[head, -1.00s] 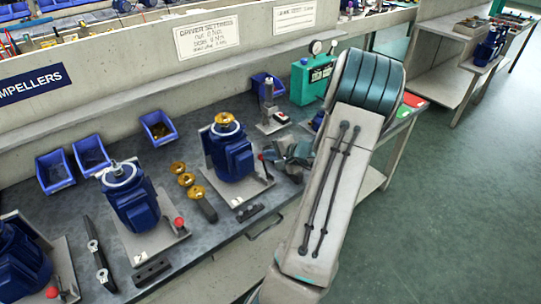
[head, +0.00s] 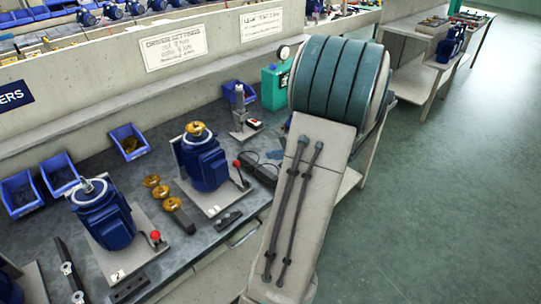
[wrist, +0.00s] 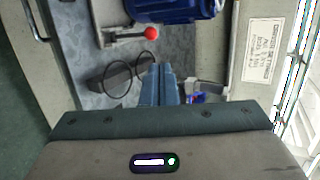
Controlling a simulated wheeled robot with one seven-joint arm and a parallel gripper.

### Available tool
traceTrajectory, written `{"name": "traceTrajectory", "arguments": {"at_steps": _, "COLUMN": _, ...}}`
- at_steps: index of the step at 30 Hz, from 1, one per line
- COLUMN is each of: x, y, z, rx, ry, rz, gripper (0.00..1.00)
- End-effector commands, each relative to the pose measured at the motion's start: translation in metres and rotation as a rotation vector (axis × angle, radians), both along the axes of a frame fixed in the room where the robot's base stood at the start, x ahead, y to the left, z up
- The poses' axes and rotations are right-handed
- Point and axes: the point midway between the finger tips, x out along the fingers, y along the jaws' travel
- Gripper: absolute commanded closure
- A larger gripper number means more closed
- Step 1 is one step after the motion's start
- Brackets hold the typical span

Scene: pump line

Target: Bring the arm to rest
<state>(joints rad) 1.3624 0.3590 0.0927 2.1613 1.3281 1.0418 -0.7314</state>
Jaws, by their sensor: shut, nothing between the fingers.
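My gripper (wrist: 160,72) shows in the wrist view with its two blue-grey fingers together and nothing between them. It is over the grey bench top, beside a lever with a red ball knob (wrist: 151,33) and the lower part of a blue pump (wrist: 172,10). I cannot tell its exact height above the bench. In the head view my arm rises at the right of the bench, and its pale link and ribbed green joint hide the gripper.
Blue pumps (head: 203,160) (head: 102,214) stand on plates on the bench. Brass impellers (head: 158,191) lie between them, with blue bins (head: 128,145) behind. A press-like stand (head: 240,112) and a green box (head: 273,88) are near my arm. The floor (head: 450,200) at right is clear.

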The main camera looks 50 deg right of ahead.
Motion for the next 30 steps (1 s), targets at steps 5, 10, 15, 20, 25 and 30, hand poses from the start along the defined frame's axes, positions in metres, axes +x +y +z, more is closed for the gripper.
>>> {"name": "traceTrajectory", "arguments": {"at_steps": 5, "x": 0.0, "y": 0.0, "z": 0.0, "rx": 0.0, "ry": 0.0, "rz": 0.0, "gripper": 1.0}}
{"name": "traceTrajectory", "arguments": {"at_steps": 10, "x": 0.0, "y": 0.0, "z": 0.0, "rx": -0.001, "ry": 0.0, "rz": -0.001, "gripper": 1.0}}
{"name": "traceTrajectory", "arguments": {"at_steps": 15, "x": 0.001, "y": 0.001, "z": 0.0, "rx": -0.001, "ry": 0.002, "rz": 0.003, "gripper": 1.0}}
{"name": "traceTrajectory", "arguments": {"at_steps": 20, "x": 0.016, "y": 0.032, "z": 0.008, "rx": -0.016, "ry": 0.041, "rz": 0.096, "gripper": 1.0}}
{"name": "traceTrajectory", "arguments": {"at_steps": 25, "x": 0.039, "y": 0.11, "z": 0.023, "rx": -0.07, "ry": 0.155, "rz": 0.327, "gripper": 1.0}}
{"name": "traceTrajectory", "arguments": {"at_steps": 30, "x": 0.041, "y": 0.188, "z": 0.035, "rx": -0.166, "ry": 0.282, "rz": 0.559, "gripper": 1.0}}
